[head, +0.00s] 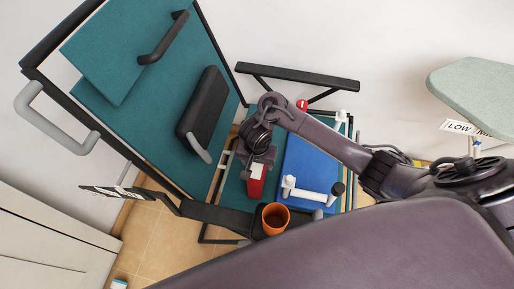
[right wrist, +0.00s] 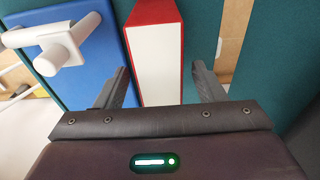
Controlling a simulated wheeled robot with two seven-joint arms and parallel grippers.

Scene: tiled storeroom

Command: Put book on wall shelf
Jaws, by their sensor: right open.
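The book is a red block with white page edges. In the head view the book (head: 256,188) stands on a teal seat, partly hidden by my right gripper. In the right wrist view the book (right wrist: 155,62) is between the two fingers, with gaps on both sides. My right gripper (head: 259,163) is open at the book; it also shows in the right wrist view (right wrist: 160,78). My left gripper is not in view. I cannot tell for sure which surface is the wall shelf.
A blue panel (head: 305,165) with a white handle (head: 309,194) lies right of the book. An orange cup (head: 275,217) stands on a dark armrest. A teal chair back (head: 110,65) is at left. A grey-green board (head: 480,93) projects at the right by a "LOW" sign.

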